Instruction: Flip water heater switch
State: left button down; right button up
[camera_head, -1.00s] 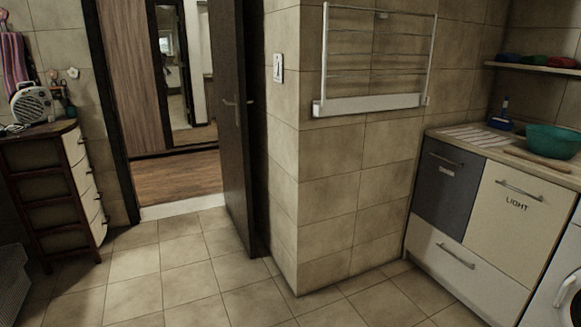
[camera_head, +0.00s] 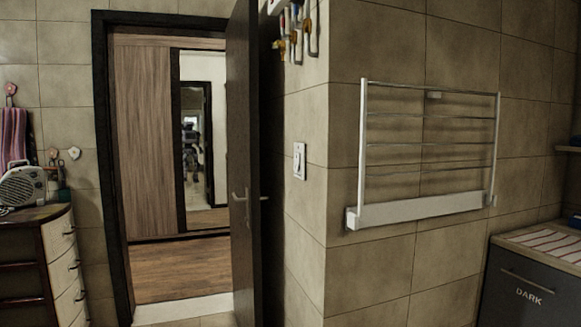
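A white switch plate (camera_head: 299,161) is fixed on the tiled wall face just right of the open door, at about mid height. I cannot tell from its look whether it is the water heater switch, nor which way its rocker is set. Neither of my grippers shows in the head view.
A dark door (camera_head: 243,170) stands open, left of the switch. A white wall drying rack (camera_head: 420,208) juts out around the corner. A drawer cabinet with a radio (camera_head: 22,187) stands at left. A dark "DARK" cabinet (camera_head: 522,285) is at lower right.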

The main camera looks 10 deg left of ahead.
aim_at(297, 155)
jog(key=i, duration=2.15)
jog(key=z, duration=0.4)
